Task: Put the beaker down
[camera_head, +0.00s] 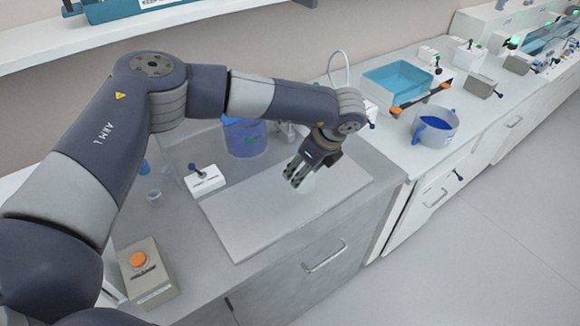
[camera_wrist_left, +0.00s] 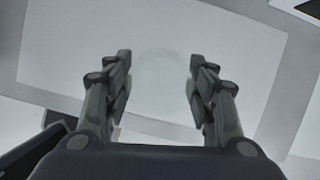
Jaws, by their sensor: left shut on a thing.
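A clear glass beaker (camera_head: 307,184) is between the fingers of my left gripper (camera_head: 300,178), above or on the pale flat board on the bench (camera_head: 240,226). In the left wrist view the beaker (camera_wrist_left: 160,84) shows as a faint round outline between the two fingers of my left gripper (camera_wrist_left: 160,85), with the pale board (camera_wrist_left: 60,55) behind it. The gripper is shut on the beaker and points down. I cannot tell whether the beaker's base touches the board. My right gripper is not in view.
A white block with a small lever (camera_head: 205,180) and a blue container (camera_head: 243,137) stand behind the board. A box with an orange button (camera_head: 147,272) is at the front left. A blue-handled pot (camera_head: 434,126) and a teal basin (camera_head: 397,82) are on the right counter. The board's front left is bare.

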